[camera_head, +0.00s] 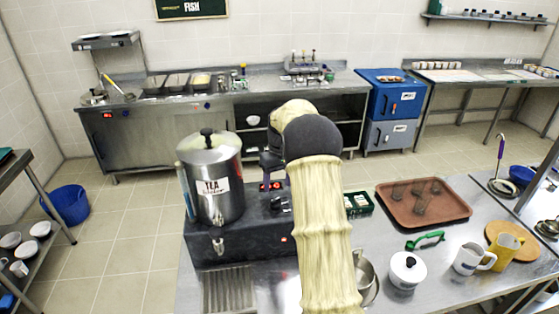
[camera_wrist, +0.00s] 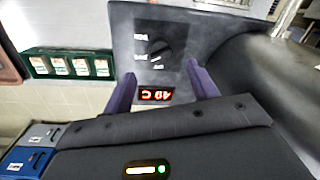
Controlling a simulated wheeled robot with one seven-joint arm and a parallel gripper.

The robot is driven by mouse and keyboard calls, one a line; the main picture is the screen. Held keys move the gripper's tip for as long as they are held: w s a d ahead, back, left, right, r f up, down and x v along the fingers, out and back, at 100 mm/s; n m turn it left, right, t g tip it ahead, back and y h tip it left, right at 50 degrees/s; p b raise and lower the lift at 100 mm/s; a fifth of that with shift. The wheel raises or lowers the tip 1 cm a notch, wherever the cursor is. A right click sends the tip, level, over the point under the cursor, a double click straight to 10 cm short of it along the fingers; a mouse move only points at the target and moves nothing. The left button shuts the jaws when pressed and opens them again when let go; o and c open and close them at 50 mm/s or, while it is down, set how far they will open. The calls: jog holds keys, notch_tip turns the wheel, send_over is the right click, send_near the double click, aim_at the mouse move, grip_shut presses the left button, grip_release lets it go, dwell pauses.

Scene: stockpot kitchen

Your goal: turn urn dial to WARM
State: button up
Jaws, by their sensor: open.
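The steel tea urn (camera_head: 225,178) stands on a dark base on the counter, with a label reading TEA. Its black dial (camera_wrist: 160,52) is on the grey control panel (camera_wrist: 128,25) in the wrist view, with small white labels around it that I cannot read. I cannot tell which mark the dial points at. A red display (camera_wrist: 157,94), seen upside down, seems to read 49 C. My gripper (camera_wrist: 163,84) has two purple fingers, apart with nothing between them, in front of the panel near the dial. In the head view my arm partly hides the gripper (camera_head: 271,162).
A green box of packets (camera_head: 357,203) stands right of the urn base; it also shows in the wrist view (camera_wrist: 72,66).

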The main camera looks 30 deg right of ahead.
aim_at(280, 199)
notch_tip(280, 199, up, 10)
jog(key=shift+d+f+b, duration=0.25)
jog(key=shift+d+b, duration=0.05)
jog(key=shift+b, duration=0.15)
jog(key=s+a+f+t, duration=0.1)
jog(key=s+a+f, duration=0.2)
jog(key=s+a, duration=0.3)
jog(key=s+a+f, duration=0.4)
jog(key=s+a, duration=0.2)
jog(key=s, duration=0.6)
jog(key=s+a+f+t, duration=0.1)
jog(key=s+a+f, duration=0.2)
jog(key=s+a, duration=0.3)
jog(key=s, duration=0.3)
jog(key=shift+a+f+m+t+h, duration=0.2)
jog(key=shift+m+t+h, duration=0.1)
jog(key=shift+h, duration=0.1)
jog(key=shift+s+d, duration=0.1)
